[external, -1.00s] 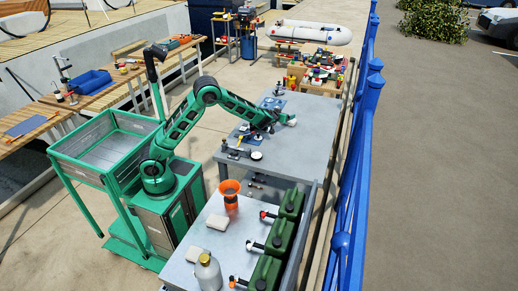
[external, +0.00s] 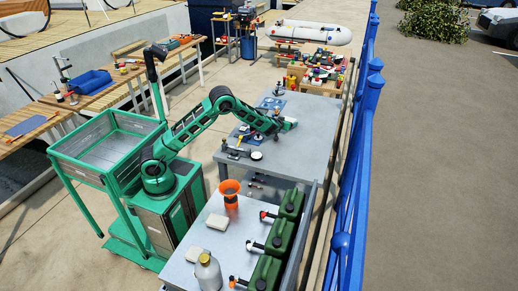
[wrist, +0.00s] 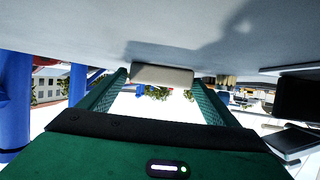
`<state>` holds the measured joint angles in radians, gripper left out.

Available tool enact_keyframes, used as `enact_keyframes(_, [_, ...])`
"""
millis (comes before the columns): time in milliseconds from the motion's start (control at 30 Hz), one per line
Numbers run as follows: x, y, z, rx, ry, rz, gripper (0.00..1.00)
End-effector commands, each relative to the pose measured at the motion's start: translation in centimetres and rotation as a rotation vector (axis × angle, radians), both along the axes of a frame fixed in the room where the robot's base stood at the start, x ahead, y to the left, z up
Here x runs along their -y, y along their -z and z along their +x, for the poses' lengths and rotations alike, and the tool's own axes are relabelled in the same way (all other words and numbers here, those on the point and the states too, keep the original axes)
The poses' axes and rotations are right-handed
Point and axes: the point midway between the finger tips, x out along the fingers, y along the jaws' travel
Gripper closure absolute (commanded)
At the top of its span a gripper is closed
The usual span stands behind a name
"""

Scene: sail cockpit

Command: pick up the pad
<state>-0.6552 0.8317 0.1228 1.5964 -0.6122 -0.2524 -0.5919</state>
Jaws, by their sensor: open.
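A pale beige block-shaped pad (wrist: 162,74) lies against the grey table surface (wrist: 150,35), which fills the top of the upside-down wrist view. My gripper (wrist: 158,82) is open, with its two green ridged fingers pointing at the pad, one towards each end of it. The pad is not clearly held, and I cannot tell if a finger touches it. In the external view, my gripper (external: 290,124) is low over the right part of the grey table (external: 309,144), and the pad there is too small to tell from the gripper.
Dark box-like things (wrist: 297,100) stand right of my fingers in the wrist view. A blue fence (external: 357,130) runs along the table's right side. A nearer table holds pale blocks (external: 217,222), an orange funnel-like container (external: 230,190) and green canisters (external: 290,203).

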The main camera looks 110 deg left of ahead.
Motion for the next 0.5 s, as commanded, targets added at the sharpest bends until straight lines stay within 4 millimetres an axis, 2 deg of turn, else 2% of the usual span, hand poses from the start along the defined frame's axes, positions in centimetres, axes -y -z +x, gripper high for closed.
enact_keyframes(300, [-0.63,0.27,0.08,0.0,0.0,0.0,0.16])
enact_keyframes(333, [-0.63,0.27,0.09,0.0,0.0,0.0,0.19])
enact_keyframes(433, [-0.62,0.27,0.09,0.0,0.0,0.0,0.43])
enact_keyframes(467, [-0.62,0.26,0.09,0.0,0.0,0.0,0.48])
enact_keyframes(500, [-0.61,0.27,0.1,0.0,0.0,0.0,0.48])
